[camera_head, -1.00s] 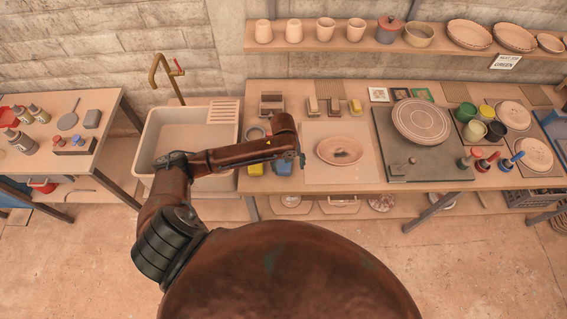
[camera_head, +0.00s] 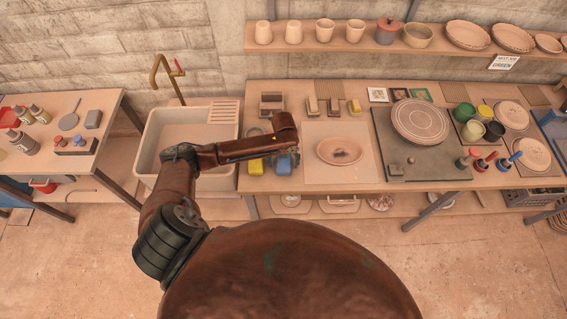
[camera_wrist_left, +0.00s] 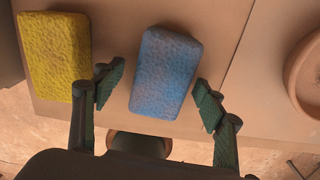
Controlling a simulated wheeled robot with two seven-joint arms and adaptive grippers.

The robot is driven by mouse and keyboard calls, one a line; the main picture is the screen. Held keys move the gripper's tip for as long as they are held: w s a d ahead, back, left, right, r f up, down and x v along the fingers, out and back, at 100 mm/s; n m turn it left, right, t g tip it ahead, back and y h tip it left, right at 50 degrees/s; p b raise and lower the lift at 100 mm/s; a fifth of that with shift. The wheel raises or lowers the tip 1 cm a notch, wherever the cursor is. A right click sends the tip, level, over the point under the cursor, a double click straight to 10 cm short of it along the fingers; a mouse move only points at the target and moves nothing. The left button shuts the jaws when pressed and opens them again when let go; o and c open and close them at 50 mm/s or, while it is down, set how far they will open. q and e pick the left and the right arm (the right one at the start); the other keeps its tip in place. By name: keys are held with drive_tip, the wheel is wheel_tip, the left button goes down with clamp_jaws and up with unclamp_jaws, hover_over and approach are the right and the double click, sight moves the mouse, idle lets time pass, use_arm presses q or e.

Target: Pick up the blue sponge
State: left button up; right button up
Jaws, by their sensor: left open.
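The blue sponge (camera_head: 283,165) lies on the front part of the worktable, just right of a yellow sponge (camera_head: 256,166). In the left wrist view the blue sponge (camera_wrist_left: 167,73) lies ahead of and between the two spread fingers of my left gripper (camera_wrist_left: 156,92). The gripper is open and empty, and I see no clear contact with the sponge. In the head view the left gripper (camera_head: 293,153) hangs over the table by the blue sponge, its fingers small and partly hard to make out. My right gripper is not in view.
The yellow sponge (camera_wrist_left: 54,55) is close beside the left finger in the wrist view. An oval dish (camera_head: 340,151) on a pale board is to the right. A sink (camera_head: 190,137) is to the left. The table's front edge runs just in front of the sponges.

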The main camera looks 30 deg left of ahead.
sight(284, 161)
use_arm(q)
drive_tip(key=shift+c, duration=0.6)
drive_tip(key=c, duration=1)
drive_tip(key=shift+o, duration=0.2)
drive_tip(key=shift+r, duration=0.15)
drive_tip(key=shift+r, duration=0.2)
wheel_tip(284, 161, up, 3)
drive_tip(key=shift+w+f+b, duration=0.15)
drive_tip(key=shift+f+b, duration=0.05)
drive_tip(key=shift+b, duration=0.25)
drive_tip(key=s+d+r, duration=0.8)
drive_tip(key=s+r, duration=0.1)
drive_tip(key=s, duration=0.3)
drive_tip(key=shift+r+b, duration=0.35)
